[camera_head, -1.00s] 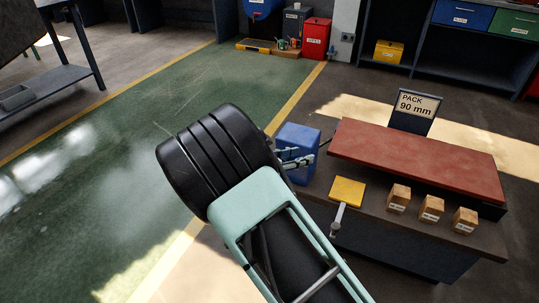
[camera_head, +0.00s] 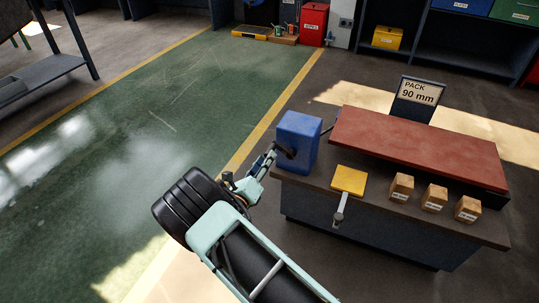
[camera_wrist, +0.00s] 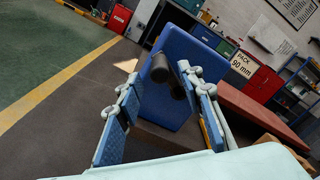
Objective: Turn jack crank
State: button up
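The blue jack box (camera_head: 303,137) stands at the left end of the bench. It also shows in the wrist view (camera_wrist: 195,65). A dark crank with a round grip (camera_wrist: 159,70) sticks out of its face toward me; in the head view the crank (camera_head: 286,151) is small and partly hidden by my fingers. My gripper (camera_head: 268,160) is beside the box's left face. In the wrist view my gripper (camera_wrist: 160,82) is open, with its fingers apart. The crank appears between and beyond the fingertips, close to the right one. I cannot tell whether they touch.
A red slab (camera_head: 420,145) lies on the bench beside a "PACK 90 mm" sign (camera_head: 416,97). A yellow plate (camera_head: 348,180), a grey lever (camera_head: 341,209) and small wooden blocks (camera_head: 434,197) are along the bench front. The green floor (camera_head: 130,140) to the left is clear.

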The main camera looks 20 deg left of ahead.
jog(key=shift+w+d+b, duration=0.15)
jog(key=shift+w+b, duration=0.2)
jog(key=shift+w, duration=1.85)
jog(key=shift+c, duration=0.2)
grip_shut()
